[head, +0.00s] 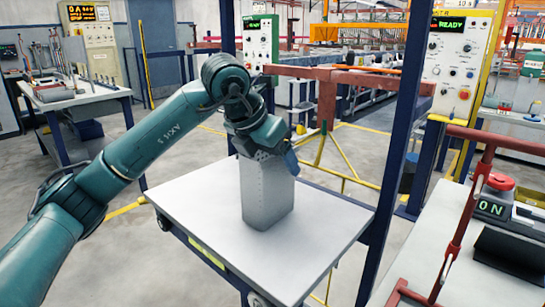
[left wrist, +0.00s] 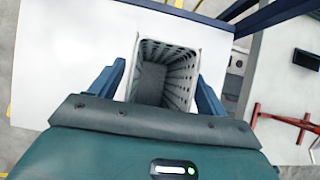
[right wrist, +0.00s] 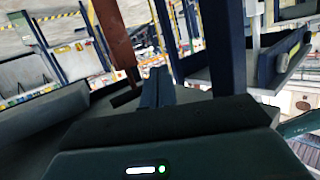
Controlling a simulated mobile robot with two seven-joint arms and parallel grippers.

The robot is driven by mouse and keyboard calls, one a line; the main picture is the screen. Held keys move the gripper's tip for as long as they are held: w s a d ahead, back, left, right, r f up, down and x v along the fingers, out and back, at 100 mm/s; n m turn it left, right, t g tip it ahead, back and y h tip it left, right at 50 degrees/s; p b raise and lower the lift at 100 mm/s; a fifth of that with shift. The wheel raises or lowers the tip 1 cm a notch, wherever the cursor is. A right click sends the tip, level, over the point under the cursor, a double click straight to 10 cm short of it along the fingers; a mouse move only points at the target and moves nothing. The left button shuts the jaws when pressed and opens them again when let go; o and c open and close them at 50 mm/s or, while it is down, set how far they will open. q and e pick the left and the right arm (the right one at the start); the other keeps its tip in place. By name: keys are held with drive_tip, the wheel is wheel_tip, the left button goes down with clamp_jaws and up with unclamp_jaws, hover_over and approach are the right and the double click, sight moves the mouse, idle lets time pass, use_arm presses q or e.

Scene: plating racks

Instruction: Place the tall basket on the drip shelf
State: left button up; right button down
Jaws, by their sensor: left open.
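The tall basket (head: 268,200) is a grey, perforated, open-topped box standing upright on a white-topped cart (head: 195,205). My left gripper (head: 268,157) is over its top, pointing down. In the left wrist view, the basket (left wrist: 182,72) lies between the two blue fingers of the open left gripper (left wrist: 160,78), one finger at each side; I cannot tell whether they touch it. My right gripper (right wrist: 157,87) shows only in the right wrist view, with its fingers together and nothing visible between them. I cannot pick out the drip shelf with certainty.
A dark blue post (head: 402,130) rises at the cart's right edge. A workbench (head: 80,95) stands at the back left. The cart top around the basket is bare.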

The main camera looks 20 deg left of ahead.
use_arm(q)
drive_tip(key=shift+r, duration=0.15)
drive_tip(key=p+v, duration=0.1)
drive_tip(key=v, duration=1)
drive_tip(key=shift+s+r, duration=0.2)
drive_tip(key=shift+r, duration=0.1)
drive_tip(key=shift+s+r, duration=0.1)
